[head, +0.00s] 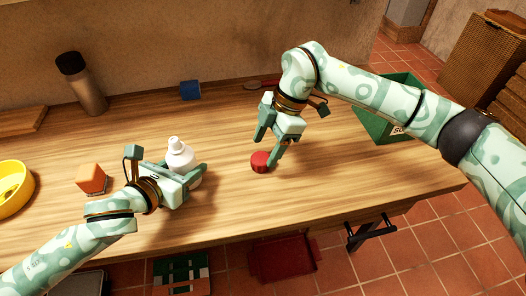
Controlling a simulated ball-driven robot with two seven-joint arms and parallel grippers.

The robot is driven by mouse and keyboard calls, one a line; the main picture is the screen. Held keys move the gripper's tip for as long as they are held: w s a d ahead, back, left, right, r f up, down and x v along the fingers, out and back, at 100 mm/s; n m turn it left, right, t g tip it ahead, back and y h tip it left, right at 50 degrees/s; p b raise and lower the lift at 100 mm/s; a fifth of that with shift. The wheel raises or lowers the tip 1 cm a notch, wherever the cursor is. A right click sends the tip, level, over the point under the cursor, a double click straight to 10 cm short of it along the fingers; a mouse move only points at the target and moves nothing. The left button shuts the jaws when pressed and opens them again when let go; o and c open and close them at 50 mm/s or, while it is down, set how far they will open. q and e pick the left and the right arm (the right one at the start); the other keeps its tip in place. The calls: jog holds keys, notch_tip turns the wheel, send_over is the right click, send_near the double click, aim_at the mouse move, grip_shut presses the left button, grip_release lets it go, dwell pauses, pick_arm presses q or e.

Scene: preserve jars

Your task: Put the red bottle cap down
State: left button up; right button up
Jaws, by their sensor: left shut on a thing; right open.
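The red bottle cap (261,162) rests on the wooden table top (330,165), near the middle. My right gripper (268,150) is just above and beside the cap, with its fingers apart; whether a fingertip touches the cap I cannot tell. My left gripper (197,176) is shut on the white bottle (180,155), which stands upright to the left of the cap. The lower part of the bottle is hidden by the gripper.
An orange block (91,179) and a yellow bowl (14,188) are at the left. A dark-capped flask (82,85) and a blue cup (190,90) stand at the back. A green bin (375,123) is at the right. Free table lies right of the cap.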

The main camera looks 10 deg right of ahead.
pick_arm(q)
jog(key=shift+s+f, duration=0.1)
jog(key=shift+f, duration=0.3)
pick_arm(e)
jog(key=v, duration=0.9)
pick_arm(q)
jog(key=o, duration=1.3)
jog(key=shift+o, duration=0.3)
jog(key=shift+r, duration=0.15)
pick_arm(e)
jog(key=shift+w+f, duration=0.1)
pick_arm(q)
jog(key=v, duration=1.2)
jog(key=shift+r, duration=0.1)
